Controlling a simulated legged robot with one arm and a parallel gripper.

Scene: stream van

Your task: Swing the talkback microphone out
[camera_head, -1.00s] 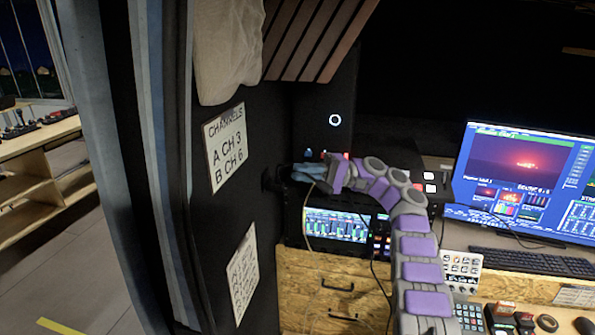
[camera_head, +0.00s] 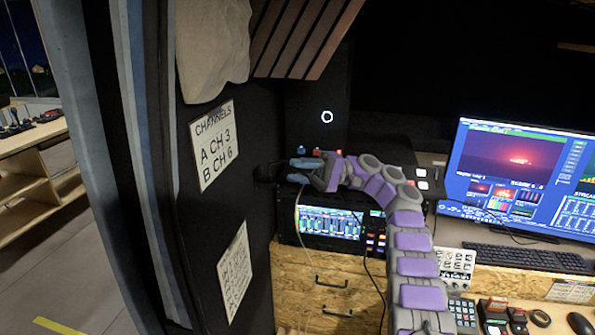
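My gripper (camera_head: 293,171) is at the end of my purple and grey arm, close to the dark side wall. Its two blue-grey fingers look parted, one above the other, with a dark gap between them. They point left at a small black fitting (camera_head: 268,171) on the wall. This fitting may be the talkback microphone or its mount; it is too dark and small to tell. I cannot tell whether the fingers touch it. No other microphone shows clearly.
A rack unit with a lit screen (camera_head: 330,222) sits just below my gripper, above wooden drawers (camera_head: 325,283). Thin cables hang in front. A monitor (camera_head: 520,170) and keyboard (camera_head: 524,258) are at right. A channels sign (camera_head: 213,147) and a curtain (camera_head: 105,150) are at left.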

